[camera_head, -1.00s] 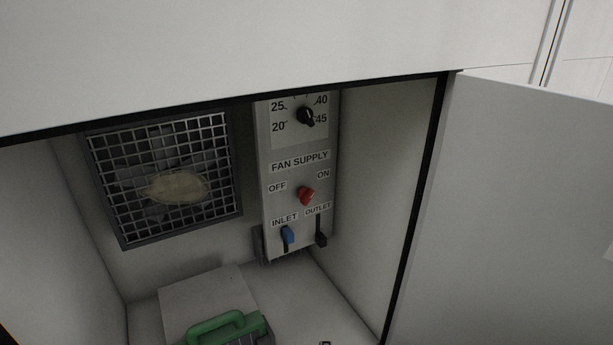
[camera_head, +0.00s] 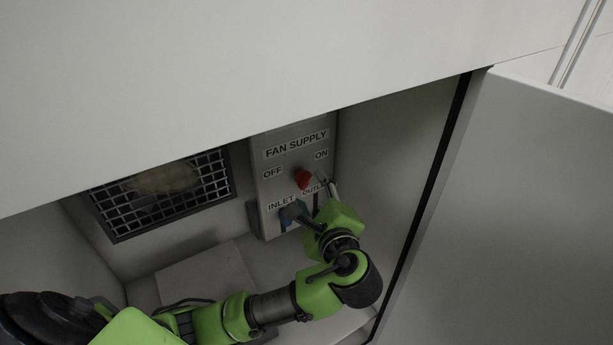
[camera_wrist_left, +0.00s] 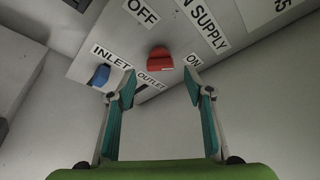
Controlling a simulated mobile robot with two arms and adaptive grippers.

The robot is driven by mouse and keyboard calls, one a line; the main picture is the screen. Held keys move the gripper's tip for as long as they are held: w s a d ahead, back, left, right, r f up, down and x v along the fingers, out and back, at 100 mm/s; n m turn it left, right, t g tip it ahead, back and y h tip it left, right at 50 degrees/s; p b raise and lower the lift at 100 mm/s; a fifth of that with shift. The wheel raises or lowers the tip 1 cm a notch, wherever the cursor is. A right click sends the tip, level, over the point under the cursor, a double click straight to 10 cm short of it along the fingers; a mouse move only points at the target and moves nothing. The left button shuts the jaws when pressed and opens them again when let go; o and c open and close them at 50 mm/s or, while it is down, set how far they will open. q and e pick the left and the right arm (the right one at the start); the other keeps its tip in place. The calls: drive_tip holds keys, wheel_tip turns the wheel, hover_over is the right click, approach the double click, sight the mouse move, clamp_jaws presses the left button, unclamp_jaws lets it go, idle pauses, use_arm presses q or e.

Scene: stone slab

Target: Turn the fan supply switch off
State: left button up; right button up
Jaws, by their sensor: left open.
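The fan supply switch is a red knob (camera_head: 303,178) on a grey control panel (camera_head: 265,165), below the FAN SUPPLY label and between the OFF and ON labels. It also shows in the left wrist view (camera_wrist_left: 160,59), where it lies ahead of the fingertips and between their lines. My left gripper (camera_head: 318,200) is at the panel's lower right, just below the red knob. In the wrist view its two teal fingers (camera_wrist_left: 161,83) are spread and empty, one near the OUTLET label and one near ON. Contact with the knob does not show. My right gripper is not in view.
A blue INLET lever (camera_wrist_left: 98,76) sits close to one finger. A fan grille (camera_head: 165,195) is on the back wall to the left.

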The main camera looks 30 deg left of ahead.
sight(307, 184)
use_arm(q)
drive_tip(key=p+x, duration=0.1)
drive_tip(key=x, duration=0.3)
drive_tip(key=shift+w+a, duration=0.25)
drive_tip(key=shift+w+a+f, duration=0.15)
drive_tip(key=shift+w+a, duration=0.1)
drive_tip(key=shift+w, duration=0.1)
drive_tip(key=shift+a+f, duration=0.1)
drive_tip(key=c, duration=0.9)
drive_tip(key=shift+c, duration=1.1)
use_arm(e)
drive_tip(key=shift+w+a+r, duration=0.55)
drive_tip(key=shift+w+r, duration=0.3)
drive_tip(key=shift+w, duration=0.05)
